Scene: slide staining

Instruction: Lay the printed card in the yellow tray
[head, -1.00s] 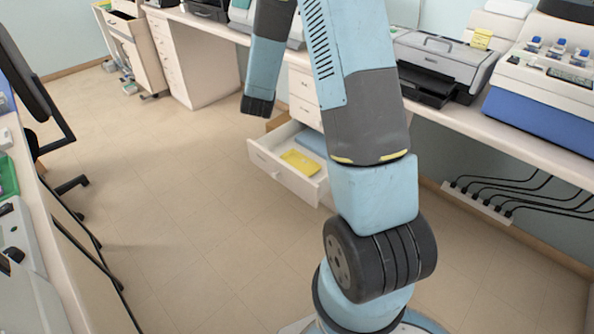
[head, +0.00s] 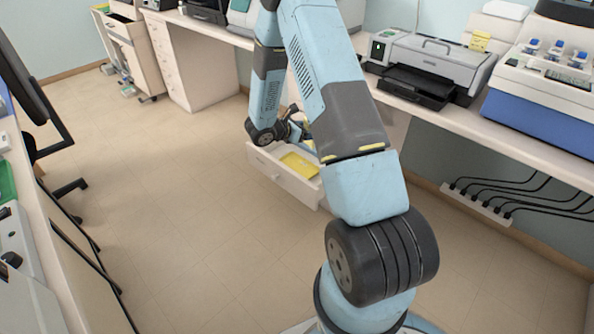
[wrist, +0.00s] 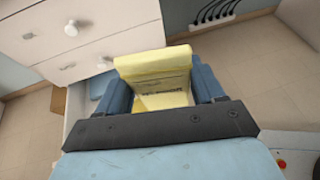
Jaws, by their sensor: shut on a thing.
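The printed card (wrist: 163,86) is pale yellow with dark lines of print, in the wrist view. It sits between the two blue fingers of my gripper (wrist: 162,92), which is shut on it. The card's far part looks bent or folded over. In the head view the yellow tray (head: 300,166) lies in an open white drawer (head: 288,184). My gripper (head: 297,130) is at the drawer, just above the tray's far side, and partly hidden by my arm. The card cannot be made out in the head view.
A blue item (wrist: 99,86) lies in the drawer beside the card in the wrist view. White drawer fronts with round knobs (wrist: 71,29) stand close by. A printer (head: 428,68) stands on the bench above. The floor (head: 190,210) before the drawer is clear.

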